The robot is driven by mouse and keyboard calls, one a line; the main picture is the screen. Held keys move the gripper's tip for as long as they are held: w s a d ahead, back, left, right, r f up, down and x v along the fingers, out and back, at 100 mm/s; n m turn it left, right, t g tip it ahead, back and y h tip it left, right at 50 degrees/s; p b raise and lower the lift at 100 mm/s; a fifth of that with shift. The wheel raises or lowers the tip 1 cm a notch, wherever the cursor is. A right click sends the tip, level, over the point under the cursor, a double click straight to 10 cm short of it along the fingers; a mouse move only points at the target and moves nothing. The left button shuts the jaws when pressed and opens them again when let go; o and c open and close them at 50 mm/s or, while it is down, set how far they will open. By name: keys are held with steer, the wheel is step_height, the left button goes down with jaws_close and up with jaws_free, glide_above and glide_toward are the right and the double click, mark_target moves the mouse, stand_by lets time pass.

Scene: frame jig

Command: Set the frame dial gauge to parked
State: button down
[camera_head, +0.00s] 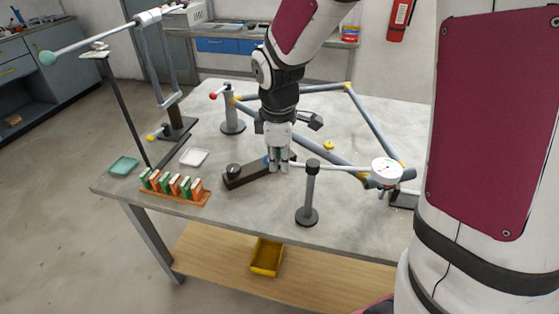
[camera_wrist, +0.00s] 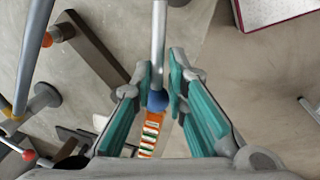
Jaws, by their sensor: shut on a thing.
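The dial gauge (camera_head: 386,171) has a round white face and sits at the right of the table by a corner of the tube frame (camera_head: 375,127). A thin grey arm (camera_head: 335,168) runs left from it to my gripper (camera_head: 278,165). In the wrist view a grey rod (camera_wrist: 158,45) with a blue ball end (camera_wrist: 157,101) lies between the teal pads of my gripper (camera_wrist: 161,75). My gripper is shut on this rod near the ball. A dark upright post (camera_head: 311,185) on a round base stands in front of the arm; whether they touch is unclear.
A dark bar with a round knob (camera_head: 233,170) lies left of my gripper. An orange rack (camera_head: 175,197) of green and white pieces and small trays (camera_head: 194,157) are at the table's left. A tall jointed stand (camera_head: 177,125) rises behind. The front right tabletop is fairly clear.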

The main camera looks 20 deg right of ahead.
steer(key=w+d+m, duration=0.1)
steer(key=m, duration=0.1)
steer(key=w+d+m, duration=0.1)
steer(key=m, duration=0.2)
steer(key=w+d+m+g+h, duration=0.1)
steer(key=w+m, duration=0.1)
steer(key=m, duration=0.1)
steer(key=shift+w+d+r+b, duration=0.1)
steer(key=shift+d+r+b, duration=0.1)
steer(key=shift+b, duration=0.2)
steer(key=shift+w+d, duration=0.1)
steer(key=shift+d, duration=0.1)
steer(key=c, duration=1.7)
jaws_free()
steer(key=shift+f, duration=0.1)
